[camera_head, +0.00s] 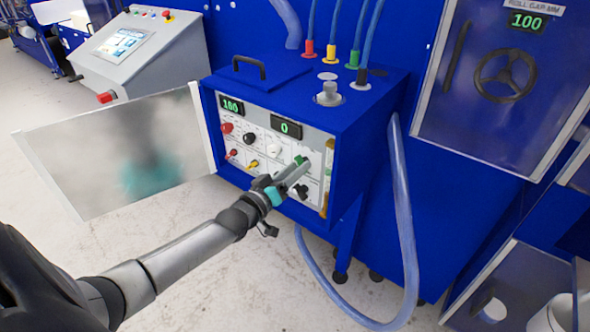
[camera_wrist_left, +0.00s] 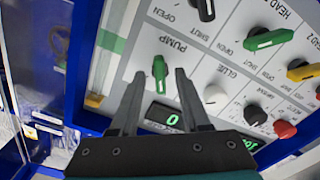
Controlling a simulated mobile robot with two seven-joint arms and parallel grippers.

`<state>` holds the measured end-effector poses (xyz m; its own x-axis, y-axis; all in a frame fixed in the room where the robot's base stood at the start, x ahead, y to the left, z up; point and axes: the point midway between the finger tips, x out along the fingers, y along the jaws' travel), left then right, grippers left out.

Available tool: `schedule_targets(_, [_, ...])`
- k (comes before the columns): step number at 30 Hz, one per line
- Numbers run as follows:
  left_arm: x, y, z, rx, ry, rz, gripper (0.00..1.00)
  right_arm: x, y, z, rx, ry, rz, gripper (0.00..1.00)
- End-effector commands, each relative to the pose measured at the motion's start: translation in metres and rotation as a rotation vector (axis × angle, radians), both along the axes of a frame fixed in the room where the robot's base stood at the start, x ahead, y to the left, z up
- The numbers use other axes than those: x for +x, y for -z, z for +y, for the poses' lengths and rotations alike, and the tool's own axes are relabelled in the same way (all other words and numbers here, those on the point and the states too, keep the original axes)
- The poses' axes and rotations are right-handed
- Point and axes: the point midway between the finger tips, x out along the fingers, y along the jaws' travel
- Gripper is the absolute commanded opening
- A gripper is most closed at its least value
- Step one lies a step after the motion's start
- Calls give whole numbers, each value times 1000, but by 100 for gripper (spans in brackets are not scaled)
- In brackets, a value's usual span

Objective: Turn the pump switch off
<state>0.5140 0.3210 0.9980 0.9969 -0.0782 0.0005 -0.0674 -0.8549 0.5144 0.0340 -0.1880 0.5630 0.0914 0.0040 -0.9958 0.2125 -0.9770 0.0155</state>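The pump switch is a small green knob that shows in the left wrist view (camera_wrist_left: 160,69) beside the printed word PUMP. Its handle runs nearly upright in that picture. My left gripper (camera_wrist_left: 160,75) is open, with one fingertip on each side of the knob; I cannot tell whether either touches it. In the head view my left gripper (camera_head: 299,172) reaches the right part of the control panel and partly covers the knobs there. The display (camera_wrist_left: 172,119) between the fingers reads 0. My right gripper is not in view.
The white glue knob (camera_wrist_left: 215,97) sits close beside one finger. Another green knob (camera_wrist_left: 268,39), a yellow knob (camera_wrist_left: 302,72) and a red knob (camera_wrist_left: 285,129) are on the same panel. An open panel door (camera_head: 110,155) stands left of the blue cabinet (camera_head: 350,130). A clear hose (camera_head: 405,220) hangs at its right.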

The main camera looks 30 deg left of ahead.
Motion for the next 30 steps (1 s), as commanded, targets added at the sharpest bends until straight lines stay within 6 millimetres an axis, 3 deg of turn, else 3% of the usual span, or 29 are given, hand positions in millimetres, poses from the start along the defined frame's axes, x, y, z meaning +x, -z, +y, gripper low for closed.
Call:
schedule_targets(11, [-9, 1, 1, 1, 0, 2, 46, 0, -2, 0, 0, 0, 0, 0])
schedule_targets(30, [-104, 0, 8, 1, 0, 4, 46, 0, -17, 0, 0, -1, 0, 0])
